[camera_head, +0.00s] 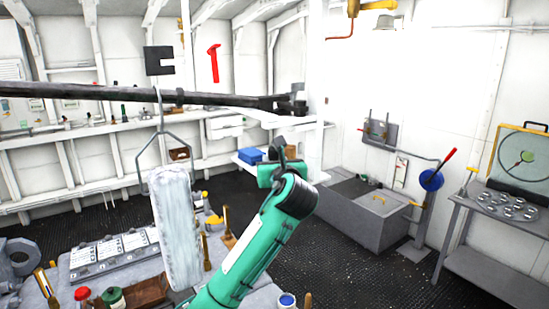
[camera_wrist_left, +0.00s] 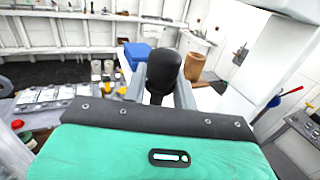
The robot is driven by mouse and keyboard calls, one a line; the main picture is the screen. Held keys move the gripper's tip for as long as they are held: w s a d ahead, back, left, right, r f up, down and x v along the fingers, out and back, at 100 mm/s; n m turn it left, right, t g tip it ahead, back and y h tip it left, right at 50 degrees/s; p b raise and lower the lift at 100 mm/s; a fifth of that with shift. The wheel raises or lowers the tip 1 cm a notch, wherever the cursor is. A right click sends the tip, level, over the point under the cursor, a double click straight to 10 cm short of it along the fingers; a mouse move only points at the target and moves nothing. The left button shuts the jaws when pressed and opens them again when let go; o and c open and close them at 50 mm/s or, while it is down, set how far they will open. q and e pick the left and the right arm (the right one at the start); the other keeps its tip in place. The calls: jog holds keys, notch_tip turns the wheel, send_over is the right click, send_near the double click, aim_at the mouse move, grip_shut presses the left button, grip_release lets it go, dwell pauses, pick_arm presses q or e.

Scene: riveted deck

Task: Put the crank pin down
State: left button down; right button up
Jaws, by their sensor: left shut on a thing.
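My left gripper (camera_head: 278,160) is at the end of the green arm near the middle of the head view. It is shut on the crank pin (camera_wrist_left: 163,70), a dark piece with a rounded, knob-like end that stands up between the two grey fingers in the left wrist view. In the head view the dark crank pin (camera_head: 281,143) shows small above the gripper. Its lower part is hidden by the fingers and the wrist. The pin is held up in front of the white wall shelf. My right gripper is not in view.
A blue box (camera_head: 250,155) sits on the white shelf behind the gripper. A workbench at lower left holds a grey tray (camera_head: 112,250), bottles and brushes. A pale block (camera_head: 176,225) hangs from a hook. A grey chest (camera_head: 362,215) and dark open floor (camera_head: 320,262) lie to the right.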

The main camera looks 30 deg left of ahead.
pick_arm(q)
jog(key=shift+f, duration=0.25)
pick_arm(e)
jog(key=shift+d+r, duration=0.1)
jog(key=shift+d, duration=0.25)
pick_arm(q)
jog(key=c, duration=1.1)
grip_release()
jog(key=shift+d+r, duration=0.1)
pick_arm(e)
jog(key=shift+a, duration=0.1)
pick_arm(q)
jog(key=b+v, duration=0.3)
jog(key=v, duration=0.9)
jog(key=shift+b, duration=0.3)
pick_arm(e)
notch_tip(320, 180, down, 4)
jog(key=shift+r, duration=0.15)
